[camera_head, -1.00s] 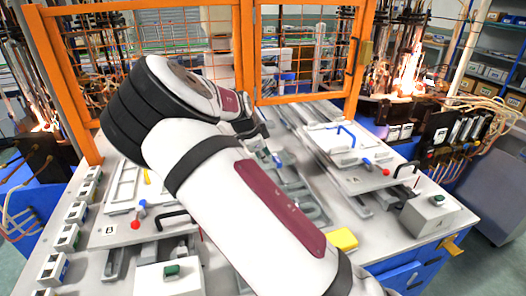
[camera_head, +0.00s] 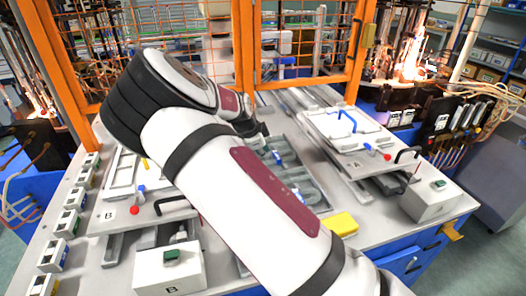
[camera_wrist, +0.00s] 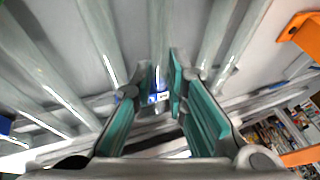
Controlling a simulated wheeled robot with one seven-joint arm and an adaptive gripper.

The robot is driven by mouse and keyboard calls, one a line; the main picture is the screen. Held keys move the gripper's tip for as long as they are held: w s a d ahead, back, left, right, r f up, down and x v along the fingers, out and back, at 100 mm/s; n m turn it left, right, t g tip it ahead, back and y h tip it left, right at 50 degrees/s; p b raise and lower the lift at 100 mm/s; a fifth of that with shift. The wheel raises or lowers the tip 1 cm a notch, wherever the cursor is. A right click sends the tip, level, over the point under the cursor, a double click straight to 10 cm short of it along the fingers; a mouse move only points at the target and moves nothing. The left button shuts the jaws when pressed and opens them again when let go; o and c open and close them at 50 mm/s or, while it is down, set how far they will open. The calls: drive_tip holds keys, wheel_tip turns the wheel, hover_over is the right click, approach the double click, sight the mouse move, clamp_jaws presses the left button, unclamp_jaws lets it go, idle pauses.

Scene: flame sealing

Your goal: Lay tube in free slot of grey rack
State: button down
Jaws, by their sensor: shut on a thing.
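My gripper (camera_wrist: 165,100) shows teal-padded fingers in the wrist view. It is shut on a tube (camera_wrist: 160,40), a greyish clear rod running up between the fingertips, with a blue and white mark near the grip. Similar long rods lie on both sides of it. In the head view my gripper (camera_head: 256,134) is beside the upper left part of the grey rack (camera_head: 312,184), mostly hidden behind my arm. Blue marks show in the rack area. My arm covers the rack's lower left part, and I cannot make out which slot is free.
An orange mesh guard (camera_head: 245,50) stands behind. A white fixture plate (camera_head: 345,132) with blue and red handles is at the right, another fixture (camera_head: 135,225) at the left. A yellow block (camera_head: 341,223) lies near the front edge. A control box (camera_head: 170,268) stands at the front left.

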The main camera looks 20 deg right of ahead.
drive_tip(key=shift+f, duration=0.2)
idle(0.7)
drive_tip(key=c, duration=1.5)
unclamp_jaws()
drive_tip(key=v, duration=1.2)
drive_tip(key=shift+a, duration=0.1)
